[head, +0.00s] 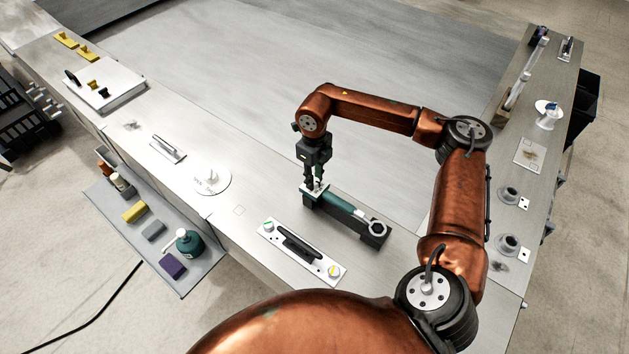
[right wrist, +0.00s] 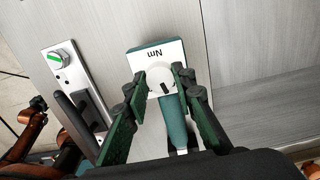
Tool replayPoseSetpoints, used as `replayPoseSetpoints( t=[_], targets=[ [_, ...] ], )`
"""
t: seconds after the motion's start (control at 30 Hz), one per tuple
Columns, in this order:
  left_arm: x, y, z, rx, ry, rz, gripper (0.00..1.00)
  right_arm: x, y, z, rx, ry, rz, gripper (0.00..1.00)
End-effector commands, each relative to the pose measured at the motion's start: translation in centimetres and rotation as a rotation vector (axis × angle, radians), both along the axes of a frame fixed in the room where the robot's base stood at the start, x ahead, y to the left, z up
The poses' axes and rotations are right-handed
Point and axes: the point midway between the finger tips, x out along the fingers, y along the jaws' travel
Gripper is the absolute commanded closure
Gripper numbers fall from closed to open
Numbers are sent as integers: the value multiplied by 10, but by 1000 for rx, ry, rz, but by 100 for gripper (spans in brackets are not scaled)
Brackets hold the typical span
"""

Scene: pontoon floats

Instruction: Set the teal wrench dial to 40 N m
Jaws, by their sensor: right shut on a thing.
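The teal wrench (head: 338,203) lies in a dark holder on the bench, its ring-shaped head at the right end in the head view. In the right wrist view its teal handle (right wrist: 176,127) runs down from a white plate marked "Nm", which appears upside down. A round white dial (right wrist: 159,77) sits on this plate, with a black mark towards the bottom of the picture. My right gripper (head: 316,187) points down over the plate and is shut on the dial, one finger on each side. Scale numbers are not legible. My left gripper is not in view.
A white plate with a black handle (head: 300,247) lies close in front of the wrench. A round white disc (head: 210,180) and a shelf tray (head: 117,206) with a teal bottle (head: 188,242) are to the left. Bare bench lies between disc and wrench.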

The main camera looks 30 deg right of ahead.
Motion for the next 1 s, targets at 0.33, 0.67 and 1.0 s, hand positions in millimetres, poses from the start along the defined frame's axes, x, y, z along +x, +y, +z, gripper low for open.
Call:
replayPoseSetpoints(
  t=[0.33, 0.67, 1.0],
  targets=[
    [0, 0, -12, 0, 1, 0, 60, 0, 0, 0, 0, -1, -166, 100],
    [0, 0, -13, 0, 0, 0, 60, 0, 0, 1, 1, -2, -205, 100],
    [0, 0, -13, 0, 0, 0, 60, 0, 0, 1, 1, -2, -204, 73]
  ],
)
